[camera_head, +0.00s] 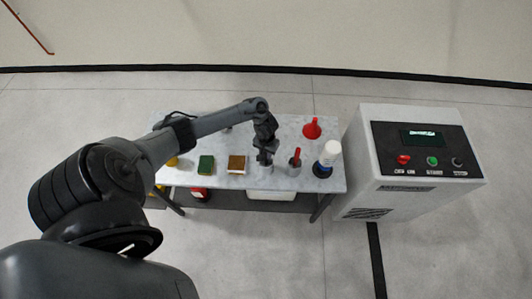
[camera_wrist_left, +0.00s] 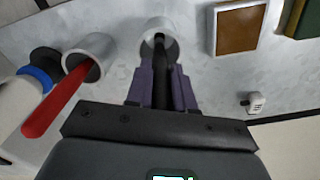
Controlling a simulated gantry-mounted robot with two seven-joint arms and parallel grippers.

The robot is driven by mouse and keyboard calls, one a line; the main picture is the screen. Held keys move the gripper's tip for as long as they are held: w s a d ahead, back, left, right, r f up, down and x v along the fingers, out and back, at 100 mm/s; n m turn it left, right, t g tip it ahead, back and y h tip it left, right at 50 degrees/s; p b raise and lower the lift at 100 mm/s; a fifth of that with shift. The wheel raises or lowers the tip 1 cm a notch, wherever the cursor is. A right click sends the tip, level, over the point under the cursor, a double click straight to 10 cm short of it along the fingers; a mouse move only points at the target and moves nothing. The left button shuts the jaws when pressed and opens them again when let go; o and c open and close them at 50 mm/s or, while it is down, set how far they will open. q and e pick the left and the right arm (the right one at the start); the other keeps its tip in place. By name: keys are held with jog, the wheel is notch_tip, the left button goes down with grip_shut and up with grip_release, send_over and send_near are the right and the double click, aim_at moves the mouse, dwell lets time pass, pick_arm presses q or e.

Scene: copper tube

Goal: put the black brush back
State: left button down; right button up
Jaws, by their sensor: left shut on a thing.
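My left gripper (camera_head: 265,160) is over the table beside the red-handled brush. In the left wrist view, its purple fingers (camera_wrist_left: 162,92) are shut on the black brush (camera_wrist_left: 161,70), of which a dark handle shows between them. The brush points at the mouth of a grey cup (camera_wrist_left: 157,27), which also shows under the gripper in the head view (camera_head: 265,169). How deep the brush's end sits in the cup cannot be told. My right gripper is not in view.
A second grey cup (camera_head: 293,170) holds a red-handled brush (camera_head: 297,154) close on the right. Beyond it stands a white bottle (camera_head: 329,153). A red funnel-like thing (camera_head: 312,129) is behind. Brown (camera_head: 236,164) and green (camera_head: 206,165) blocks lie left. A control machine (camera_head: 408,160) stands right of the table.

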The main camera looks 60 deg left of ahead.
pick_arm(q)
jog(key=c, duration=1)
grip_release()
notch_tip(320, 180, up, 12)
jog(key=p, duration=0.3)
jog(key=shift+f+p, duration=0.25)
jog(key=shift+p, duration=0.15)
jog(key=shift+w+d, duration=0.1)
jog(key=shift+d, duration=0.2)
jog(key=d+f+m+t, duration=0.1)
jog(key=d+m+t, duration=0.45)
jog(key=d, duration=1.35)
jog(key=s+d+r+m, duration=0.1)
jog(key=s+d+r, duration=0.1)
jog(key=s+r, duration=0.2)
jog(key=s+d+r+m+g, duration=0.1)
jog(key=s+d+r, duration=0.1)
jog(key=s+r, duration=0.2)
jog(key=s+d+r+m+g, duration=0.1)
jog(key=s+d+r, duration=0.1)
jog(key=s+r, duration=0.2)
jog(key=shift+s+d+r+m, duration=0.15)
jog(key=shift+s+r+m, duration=0.05)
jog(key=shift+s, duration=0.2)
jog(key=shift+s+d+r+m, duration=0.1)
jog(key=shift+s+r+m, duration=0.1)
jog(key=shift+s, duration=0.2)
